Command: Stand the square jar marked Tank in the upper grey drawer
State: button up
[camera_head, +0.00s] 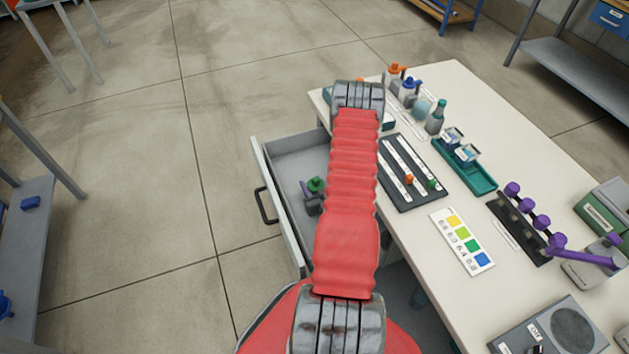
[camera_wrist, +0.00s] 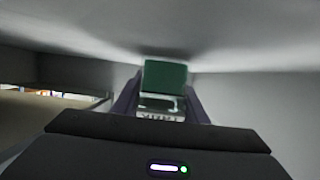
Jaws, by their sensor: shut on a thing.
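The upper grey drawer (camera_head: 263,160) stands open at the left side of the bench in the head view. A small jar with a green lid (camera_head: 316,184) is inside it, partly hidden by my red arm. In the wrist view the jar (camera_wrist: 166,78) is between the fingers of my gripper (camera_wrist: 163,98), which is shut on it. It has clear sides and a label too small and partly covered to read surely. Grey drawer walls (camera_wrist: 250,95) surround it. I cannot tell whether the jar's base touches the drawer floor.
The white bench (camera_head: 455,100) lies right of the drawer. It holds a dark rack (camera_head: 411,172), a teal tray (camera_head: 480,181) with square jars, a colour card (camera_head: 462,241), bottles (camera_head: 435,118) and a purple-topped rack (camera_head: 517,229). The drawer's dark handle (camera_head: 264,206) faces open floor.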

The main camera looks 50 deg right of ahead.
jog(key=o, duration=1.2)
jog(key=shift+w+r, duration=0.1)
jog(key=shift+r, duration=4.35)
